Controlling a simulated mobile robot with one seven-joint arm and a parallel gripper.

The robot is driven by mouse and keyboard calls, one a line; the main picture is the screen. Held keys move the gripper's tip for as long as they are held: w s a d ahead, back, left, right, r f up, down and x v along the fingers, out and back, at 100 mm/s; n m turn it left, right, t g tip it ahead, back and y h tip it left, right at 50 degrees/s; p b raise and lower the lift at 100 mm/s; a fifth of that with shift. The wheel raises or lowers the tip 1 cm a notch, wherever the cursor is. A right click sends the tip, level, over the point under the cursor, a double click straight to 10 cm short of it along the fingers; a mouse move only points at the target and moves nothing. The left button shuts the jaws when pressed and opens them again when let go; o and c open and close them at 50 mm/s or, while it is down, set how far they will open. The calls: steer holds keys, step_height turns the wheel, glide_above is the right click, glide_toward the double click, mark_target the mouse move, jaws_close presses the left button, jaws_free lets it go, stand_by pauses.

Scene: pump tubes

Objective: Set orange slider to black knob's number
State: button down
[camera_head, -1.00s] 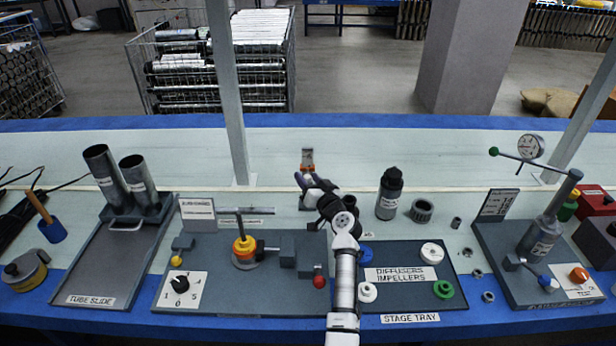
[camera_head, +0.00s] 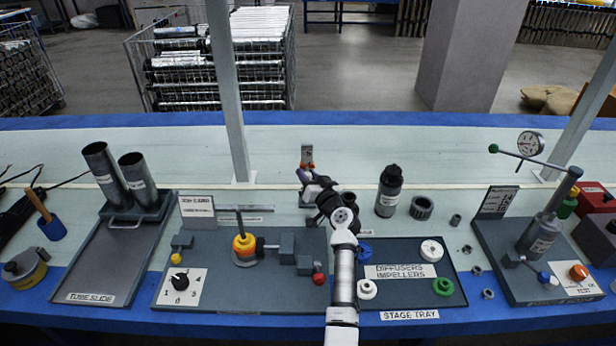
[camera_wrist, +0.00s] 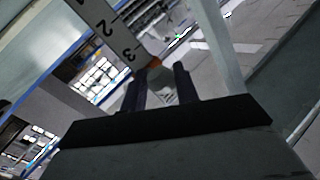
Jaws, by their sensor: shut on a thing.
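The orange slider (camera_head: 306,166) sits low on a small upright grey scale (camera_head: 307,151) at the back of the bench. My gripper (camera_head: 304,176) is at the slider, shut on it; my arm hides part of it. In the wrist view, the slider's orange edge (camera_wrist: 154,63) shows at the fingertips (camera_wrist: 160,85), beside the scale's 3 (camera_wrist: 127,55), with the 2 further along. The black knob (camera_head: 180,281) is on a white numbered dial plate (camera_head: 194,291) at the front left. Its pointer is too small to read surely.
A pump stand (camera_head: 244,246) with yellow and orange rings is left of my arm. A stage tray (camera_head: 407,300) with coloured rings and a black bottle (camera_head: 389,190) are right of it. A grey post (camera_head: 232,120) rises behind. The bench behind the scale is clear.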

steer(key=f+b, duration=0.2)
steer(key=b, duration=0.1)
steer(key=f+b, duration=0.1)
steer(key=f, duration=0.1)
steer(key=shift+a+b, duration=0.3)
steer(key=shift+b, duration=0.05)
steer(key=c, duration=1.2)
jaws_free()
steer(key=shift+o, duration=0.2)
steer(key=b+v, duration=0.2)
steer(key=v, duration=1.2)
steer(key=shift+r, duration=0.1)
